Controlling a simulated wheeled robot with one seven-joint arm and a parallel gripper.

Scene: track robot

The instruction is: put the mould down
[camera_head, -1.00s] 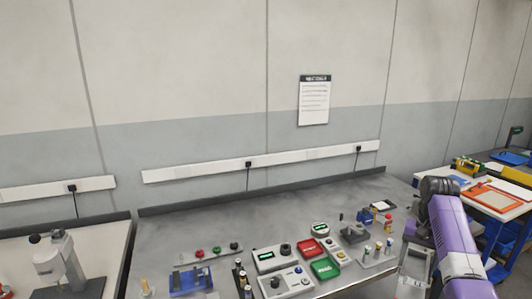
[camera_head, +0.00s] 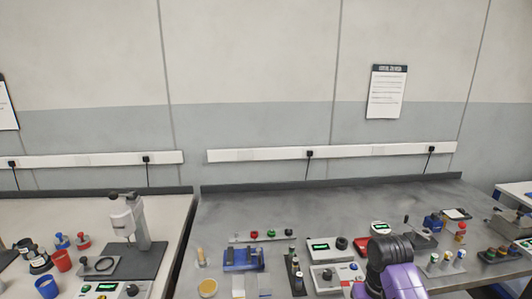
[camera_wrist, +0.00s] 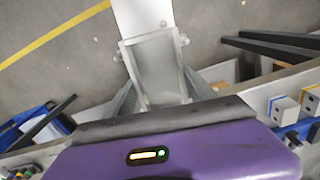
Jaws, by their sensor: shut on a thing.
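The mould (camera_wrist: 156,66) is a grey, open rectangular metal block with a raised rim, seen in the wrist view. My gripper (camera_wrist: 161,92) is shut on it, with a finger at each side of its near end. The mould is over the grey floor, apart from the benches in that view. A pale flat piece extends beyond its far end; I cannot tell whether it is part of the mould. In the head view only my purple arm shows at the bottom right, and the gripper and mould are out of sight.
A grey bench (camera_head: 330,197) holds a blue fixture (camera_head: 243,258), control boxes (camera_head: 320,247) and several small parts. Its back middle is clear. A yellow floor line (camera_wrist: 55,35) crosses the wrist view.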

